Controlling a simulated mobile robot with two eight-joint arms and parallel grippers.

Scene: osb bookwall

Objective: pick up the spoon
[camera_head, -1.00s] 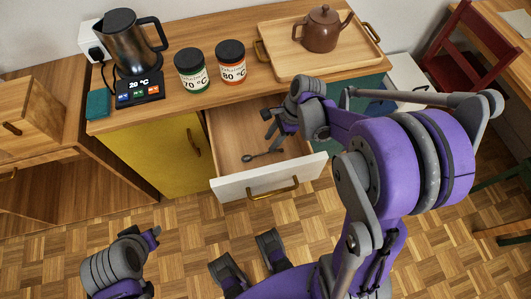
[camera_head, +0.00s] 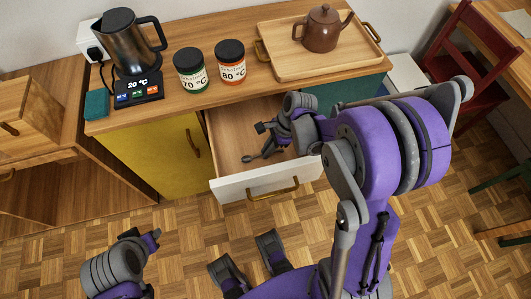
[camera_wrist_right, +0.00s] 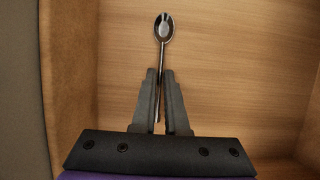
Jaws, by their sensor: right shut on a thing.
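The spoon (camera_wrist_right: 164,27) is metal, with an oval bowl and a thin handle. In the right wrist view it points away from my right gripper (camera_wrist_right: 160,75), whose two dark fingers are shut on its handle. The end of the handle is partly hidden between the fingers. In the head view the spoon (camera_head: 249,159) shows at the left of my right gripper (camera_head: 268,144), inside the open drawer (camera_head: 230,130). I cannot tell whether the spoon touches the drawer floor. My left gripper (camera_head: 152,238) is at the lower left, away from the drawer; its jaws are not clear.
The drawer's white front (camera_head: 265,182) and wooden side walls surround my right gripper. On the countertop above are a kettle (camera_head: 130,42), a green-labelled jar (camera_head: 190,72), an orange-labelled jar (camera_head: 230,63) and a tray (camera_head: 290,68) with a teapot (camera_head: 322,30).

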